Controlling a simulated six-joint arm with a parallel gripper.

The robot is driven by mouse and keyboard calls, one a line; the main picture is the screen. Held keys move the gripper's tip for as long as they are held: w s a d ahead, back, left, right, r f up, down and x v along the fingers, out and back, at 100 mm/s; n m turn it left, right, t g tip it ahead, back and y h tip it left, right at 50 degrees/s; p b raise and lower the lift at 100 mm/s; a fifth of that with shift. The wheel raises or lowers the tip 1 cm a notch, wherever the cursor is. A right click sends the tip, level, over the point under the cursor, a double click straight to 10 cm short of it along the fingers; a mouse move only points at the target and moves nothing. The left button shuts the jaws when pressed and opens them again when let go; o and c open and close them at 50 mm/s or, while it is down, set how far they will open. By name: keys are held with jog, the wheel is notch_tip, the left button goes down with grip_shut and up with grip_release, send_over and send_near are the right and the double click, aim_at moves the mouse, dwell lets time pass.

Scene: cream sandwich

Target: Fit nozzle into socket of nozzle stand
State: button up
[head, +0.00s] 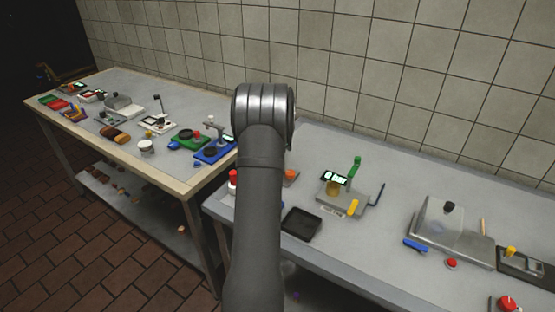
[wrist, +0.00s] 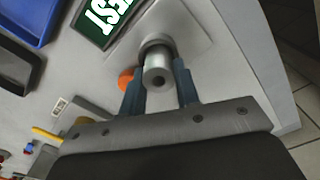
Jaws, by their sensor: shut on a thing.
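In the wrist view, my gripper (wrist: 158,72) is shut on the nozzle (wrist: 158,68), a short grey cylinder with a dark hole in the end facing the camera. One dark blue finger lies on each side of it. Behind the nozzle is a pale grey plate with a raised block (wrist: 187,22), which looks like the nozzle stand. A dark ring, perhaps the socket rim, shows just beyond the nozzle. The nozzle overlaps this ring, and I cannot tell whether it sits inside or in front of it. In the head view my arm hides the gripper and nozzle.
A green sign with white letters (wrist: 100,18) and an orange round thing (wrist: 126,78) are close to my gripper. A blue tray (wrist: 32,18) and black tray (wrist: 15,68) lie left. In the head view, a device with a green lever (head: 355,166) stands right of my arm.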

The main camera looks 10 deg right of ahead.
jog(key=shift+f, duration=0.25)
jog(key=shift+f, duration=0.2)
jog(key=o, duration=1)
jog(key=shift+o, duration=0.2)
jog(key=shift+r, duration=0.1)
notch_tip(320, 180, up, 12)
notch_tip(320, 180, down, 12)
jog(key=shift+s+f, duration=0.1)
jog(key=shift+r, duration=1.9)
